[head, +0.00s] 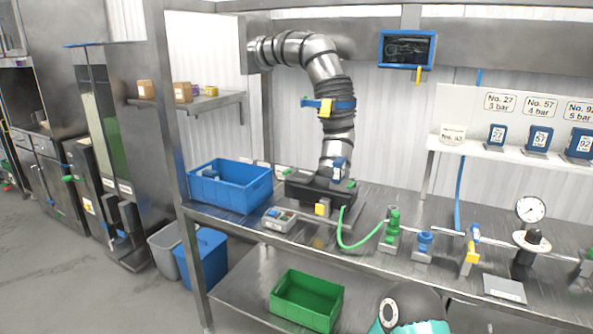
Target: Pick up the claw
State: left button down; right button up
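I cannot make out any thing that is clearly a claw in the head view. A dark block-shaped device (318,192) sits on the steel workbench (375,262) under a ribbed metal duct, with small blue, green and yellow parts on it. A small grey box (279,219) stands in front of it. Neither of my grippers is in view. Only a dark and teal part of my own arm shows at the bottom edge.
A blue crate (229,187) stands at the bench's left end. A green crate (307,300) is on the lower shelf. Valves, a green hose (362,242) and a gauge (530,209) line the bench. Blue numbered units (540,139) stand on a raised shelf. Floor is clear at left.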

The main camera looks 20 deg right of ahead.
aim_at(339, 164)
jog(key=u, duration=0.05)
jog(key=i, duration=0.85)
jog(key=z, duration=0.4)
